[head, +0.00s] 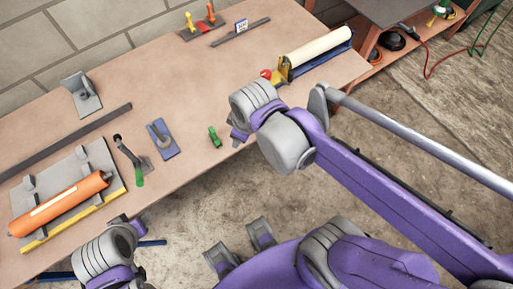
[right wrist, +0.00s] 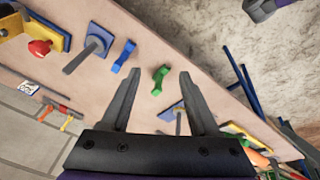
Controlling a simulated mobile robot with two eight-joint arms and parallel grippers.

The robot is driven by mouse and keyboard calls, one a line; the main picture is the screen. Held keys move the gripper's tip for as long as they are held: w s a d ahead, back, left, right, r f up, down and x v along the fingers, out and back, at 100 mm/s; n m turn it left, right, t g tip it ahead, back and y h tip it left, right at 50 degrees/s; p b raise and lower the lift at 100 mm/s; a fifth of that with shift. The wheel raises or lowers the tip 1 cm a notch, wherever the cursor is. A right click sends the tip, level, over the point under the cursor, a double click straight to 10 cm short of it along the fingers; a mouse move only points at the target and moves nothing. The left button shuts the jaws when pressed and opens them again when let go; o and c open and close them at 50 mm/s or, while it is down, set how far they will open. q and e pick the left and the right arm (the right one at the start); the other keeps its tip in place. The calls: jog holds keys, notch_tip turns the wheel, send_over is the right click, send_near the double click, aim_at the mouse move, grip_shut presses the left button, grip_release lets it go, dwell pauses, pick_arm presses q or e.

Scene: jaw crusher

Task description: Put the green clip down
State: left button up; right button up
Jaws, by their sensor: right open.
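The green clip (head: 214,137) rests on the tan tabletop near its front edge. In the right wrist view the green clip (right wrist: 160,80) shows in the gap between my right gripper's fingers, with space on both sides. My right gripper (right wrist: 158,74) is open and empty. In the head view the right wrist is just right of the clip, and its fingers are hidden or too small to make out. My left arm is at the lower left, in front of the table edge; the jaws of the left gripper (head: 138,226) are not clear.
A blue clip (right wrist: 124,55) lies beside the green one. A blue plate with a grey peg (head: 162,139) and a green-handled toggle clamp (head: 130,162) stand to the left. An orange cylinder (head: 60,203) sits on a fixture at the left. A cream roller (head: 318,52) is at the right.

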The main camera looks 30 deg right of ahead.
jog(key=s+d+f+m+t, duration=0.1)
jog(key=s+f+m, duration=0.3)
jog(key=s+m, duration=0.1)
jog(key=shift+s+d+m+t, duration=0.15)
jog(key=shift+d+m+t, duration=0.25)
jog(key=shift+m, duration=0.4)
jog(key=shift+c, duration=0.3)
